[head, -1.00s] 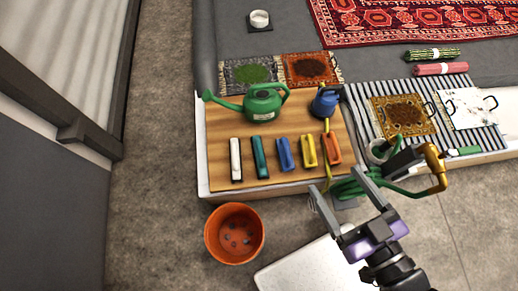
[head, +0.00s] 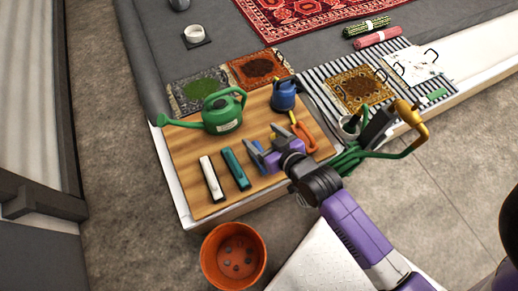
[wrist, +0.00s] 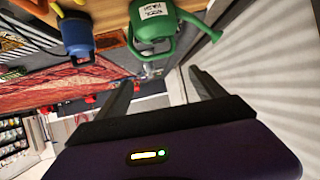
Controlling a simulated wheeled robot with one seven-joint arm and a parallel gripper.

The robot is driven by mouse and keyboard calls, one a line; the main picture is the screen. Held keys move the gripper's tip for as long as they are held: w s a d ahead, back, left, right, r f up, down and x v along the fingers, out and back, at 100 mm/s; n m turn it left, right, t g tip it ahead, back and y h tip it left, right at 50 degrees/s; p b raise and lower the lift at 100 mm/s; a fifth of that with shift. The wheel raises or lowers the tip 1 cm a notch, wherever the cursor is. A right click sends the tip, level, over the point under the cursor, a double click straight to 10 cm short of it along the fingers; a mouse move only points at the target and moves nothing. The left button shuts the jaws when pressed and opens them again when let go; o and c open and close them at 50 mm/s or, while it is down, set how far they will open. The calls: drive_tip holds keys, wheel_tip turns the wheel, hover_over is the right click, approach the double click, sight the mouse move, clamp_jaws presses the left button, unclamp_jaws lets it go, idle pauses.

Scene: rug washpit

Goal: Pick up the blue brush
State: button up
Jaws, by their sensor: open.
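The blue brush (head: 257,147) lies on the wooden board between the teal brush (head: 235,168) and the yellow and orange ones. Only part of it shows in the head view, because my gripper covers the rest. My gripper (head: 265,151) is open over the blue brush, and I cannot tell whether it touches it. In the wrist view the two fingers (wrist: 162,95) stand apart with nothing between them, and the blue brush does not show there.
A white brush (head: 212,178) and an orange brush (head: 304,137) lie on the wooden board (head: 186,165). A green watering can (head: 222,115) and a blue jug (head: 284,97) stand behind. A terracotta pot (head: 233,256) is on the floor in front. A bucket (head: 348,128) with tools stands right.

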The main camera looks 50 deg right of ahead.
drive_tip(key=w+d+f+g+y+b, duration=0.1)
drive_tip(key=w+d+f+g, duration=0.1)
drive_tip(key=f, duration=0.4)
drive_tip(key=w+d+f+g+y+b, duration=0.1)
drive_tip(key=w+d+f+g+b, duration=0.1)
drive_tip(key=f, duration=0.4)
drive_tip(key=w+d+f+m+g+y+b, duration=0.1)
drive_tip(key=w+d+f+g, duration=0.2)
drive_tip(key=f+g, duration=0.2)
drive_tip(key=shift+d+f+y+b, duration=0.25)
drive_tip(key=shift+f+y+b, duration=0.15)
drive_tip(key=shift+f, duration=0.15)
drive_tip(key=s, duration=0.1)
drive_tip(key=s+a+g+y, duration=0.1)
drive_tip(key=s+a+f+g, duration=0.1)
drive_tip(key=shift+s+f+y, duration=0.1)
drive_tip(key=shift+s+y, duration=0.2)
drive_tip(key=shift+s+a+f+g, duration=0.1)
drive_tip(key=shift+s+f+g, duration=0.1)
drive_tip(key=shift+g, duration=0.1)
drive_tip(key=shift+w+a+f+b, duration=0.15)
drive_tip(key=shift+f+b, duration=0.3)
drive_tip(key=shift+f, duration=0.45)
drive_tip(key=f, duration=0.2)
drive_tip(key=f+b, duration=0.2)
drive_tip(key=f, duration=0.1)
drive_tip(key=shift+w+a+f, duration=0.2)
drive_tip(key=shift+w+f, duration=0.1)
drive_tip(key=shift+w, duration=0.1)
